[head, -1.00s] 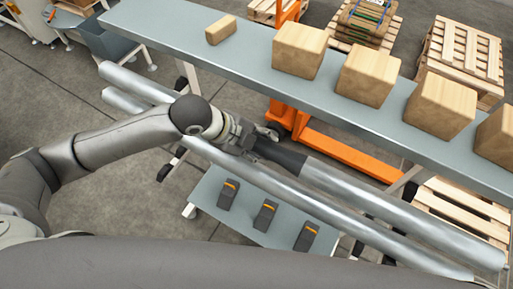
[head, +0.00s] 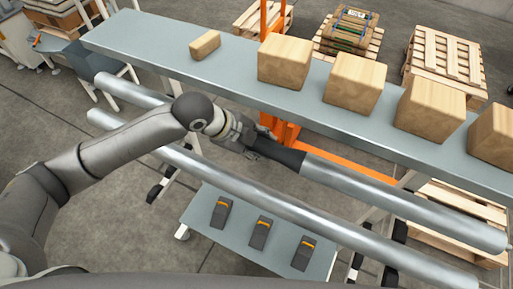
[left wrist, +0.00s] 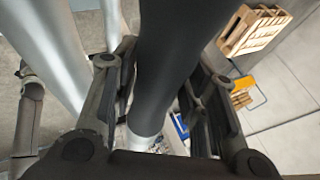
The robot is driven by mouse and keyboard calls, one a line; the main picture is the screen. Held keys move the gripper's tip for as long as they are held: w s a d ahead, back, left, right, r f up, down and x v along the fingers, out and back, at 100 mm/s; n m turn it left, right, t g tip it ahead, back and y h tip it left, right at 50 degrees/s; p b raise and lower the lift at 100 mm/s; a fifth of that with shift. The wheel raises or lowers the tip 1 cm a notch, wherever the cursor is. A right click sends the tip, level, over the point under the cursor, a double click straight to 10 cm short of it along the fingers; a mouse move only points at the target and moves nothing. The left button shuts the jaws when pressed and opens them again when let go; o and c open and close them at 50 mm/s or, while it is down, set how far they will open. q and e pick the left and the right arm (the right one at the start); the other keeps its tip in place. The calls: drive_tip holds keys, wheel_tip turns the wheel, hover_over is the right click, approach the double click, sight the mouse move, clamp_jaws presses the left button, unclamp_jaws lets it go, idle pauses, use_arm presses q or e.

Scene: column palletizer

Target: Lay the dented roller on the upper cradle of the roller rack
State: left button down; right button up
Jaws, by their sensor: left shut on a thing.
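A long silver roller with a black sleeve (head: 390,195) runs from upper left to lower right in the head view. My left gripper (head: 262,150) is shut on it at the black sleeve. In the left wrist view the black sleeve (left wrist: 168,50) passes between the fingers. A second silver roller (head: 290,208) lies roughly parallel, nearer to me, with a gap between the two. I cannot make out a dent on either roller. The cradles of the rack cannot be told apart here. My right gripper is not in view.
A long grey bench (head: 200,68) with several wooden-looking boxes (head: 354,84) runs just beyond the held roller. A lower grey shelf (head: 200,230) carries three dark blocks with orange stripes (head: 262,232). An orange frame (head: 283,133) and wooden pallets (head: 445,62) stand behind.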

use_arm(q)
drive_tip(key=shift+w+d+f+b, duration=0.35)
drive_tip(key=shift+w+f+b, duration=0.15)
drive_tip(key=shift+w+b, duration=0.3)
drive_tip(key=shift+w+d+f+b, duration=0.3)
drive_tip(key=shift+w+f+b, duration=0.2)
drive_tip(key=shift+w+b, duration=0.2)
drive_tip(key=shift+w+f, duration=0.3)
drive_tip(key=shift+f, duration=0.25)
drive_tip(key=shift+d+f+b, duration=0.15)
drive_tip(key=shift+f+b, duration=0.8)
drive_tip(key=shift+f, duration=0.9)
